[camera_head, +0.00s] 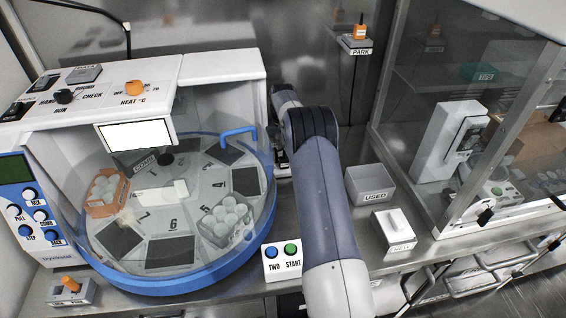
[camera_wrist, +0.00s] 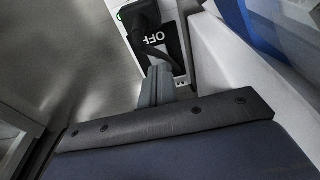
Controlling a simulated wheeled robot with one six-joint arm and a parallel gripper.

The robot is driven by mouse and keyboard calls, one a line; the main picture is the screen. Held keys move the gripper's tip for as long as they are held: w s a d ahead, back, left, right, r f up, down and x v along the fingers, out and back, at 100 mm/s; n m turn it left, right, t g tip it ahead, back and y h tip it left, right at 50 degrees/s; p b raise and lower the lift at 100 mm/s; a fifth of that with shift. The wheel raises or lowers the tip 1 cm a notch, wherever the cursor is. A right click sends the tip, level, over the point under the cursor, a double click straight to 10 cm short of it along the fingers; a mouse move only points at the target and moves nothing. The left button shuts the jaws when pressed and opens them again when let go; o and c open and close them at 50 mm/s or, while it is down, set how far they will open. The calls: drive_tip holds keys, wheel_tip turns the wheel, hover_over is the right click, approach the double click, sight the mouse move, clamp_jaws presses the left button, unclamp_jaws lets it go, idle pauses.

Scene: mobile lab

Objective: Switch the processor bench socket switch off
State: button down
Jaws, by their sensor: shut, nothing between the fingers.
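The socket switch (camera_wrist: 155,38) shows in the wrist view as a dark panel marked OFF on a white box, at the upper middle. A dark plug-like piece (camera_wrist: 139,14) covers its upper left, and a dark lever or cable crosses beside the lettering. My gripper (camera_wrist: 160,70) is shut and empty, its fingertips just below the panel; I cannot tell whether they touch it. The switch's own position is not clear. In the head view my arm reaches to the back, right of the processor (camera_head: 190,285), and hides the switch and my fingertips.
The processor's white side wall is close on the right in the wrist view. In the head view, a USED bin (camera_head: 370,186) and a small white box (camera_head: 393,230) stand right of my arm. A TWO/START button box (camera_head: 283,262) is at the front. A glass cabinet (camera_head: 470,100) stands right.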

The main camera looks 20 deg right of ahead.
drive_tip(key=shift+f+b, duration=0.7)
drive_tip(key=shift+f, duration=0.55)
idle(0.5)
drive_tip(key=shift+r+p, duration=2.15)
drive_tip(key=shift+r, duration=1.45)
drive_tip(key=shift+f, duration=0.15)
drive_tip(key=shift+f+b, duration=2.2)
drive_tip(key=shift+f, duration=1.3)
drive_tip(key=shift+r, duration=0.1)
